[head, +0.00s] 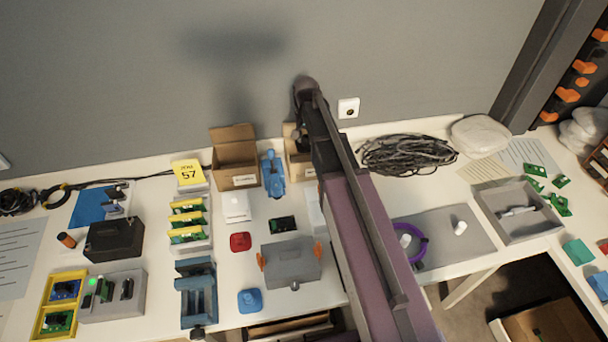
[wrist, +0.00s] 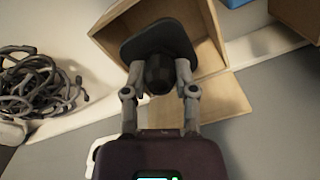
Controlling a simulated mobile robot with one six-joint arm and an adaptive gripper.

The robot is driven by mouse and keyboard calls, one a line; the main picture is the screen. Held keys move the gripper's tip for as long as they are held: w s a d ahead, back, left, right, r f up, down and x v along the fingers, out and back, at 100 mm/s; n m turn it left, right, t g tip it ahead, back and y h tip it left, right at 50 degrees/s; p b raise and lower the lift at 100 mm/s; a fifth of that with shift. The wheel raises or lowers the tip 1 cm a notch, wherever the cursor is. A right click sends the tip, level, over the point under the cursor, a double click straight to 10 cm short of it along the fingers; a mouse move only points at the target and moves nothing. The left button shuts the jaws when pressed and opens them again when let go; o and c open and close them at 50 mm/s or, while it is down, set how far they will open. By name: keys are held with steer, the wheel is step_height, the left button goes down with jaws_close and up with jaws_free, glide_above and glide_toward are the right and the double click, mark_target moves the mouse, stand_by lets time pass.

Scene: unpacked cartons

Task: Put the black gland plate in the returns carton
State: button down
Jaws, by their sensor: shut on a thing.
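My gripper (wrist: 160,85) is shut on the black gland plate (wrist: 157,32), gripping the dark knob-like part in its middle. The plate is tilted and overlaps the opening of an open cardboard carton (wrist: 210,25) in the wrist view; I cannot tell how far above or inside the rim it is. In the head view this carton (head: 297,168) stands against the wall, largely hidden by my arm, which also hides the plate. A second open carton (head: 236,178) stands to its left. The carton labels are too small to read, so I cannot tell which is for returns.
A blue tool (head: 272,172) stands between the cartons. A coil of black cable (head: 408,155) lies right of my arm. A grey case (head: 291,262), a red piece (head: 240,242) and a white box (head: 236,207) are in front. The wall is close behind.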

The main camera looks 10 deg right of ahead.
steer(key=shift+w+f+b, duration=0.45)
steer(key=shift+w+f, duration=0.2)
steer(key=shift+f, duration=0.15)
steer(key=b, duration=0.6)
glide_toward(305, 160)
steer(key=s+f, duration=0.2)
steer(key=s, duration=0.1)
steer(key=shift+s+a+f, duration=0.2)
steer(key=shift+a, duration=0.2)
steer(key=shift+f+b, duration=1.9)
steer(key=shift+b, duration=0.1)
steer(key=shift+f, duration=0.15)
steer(key=shift+c, duration=2)
jaws_free()
steer(key=shift+r, duration=0.2)
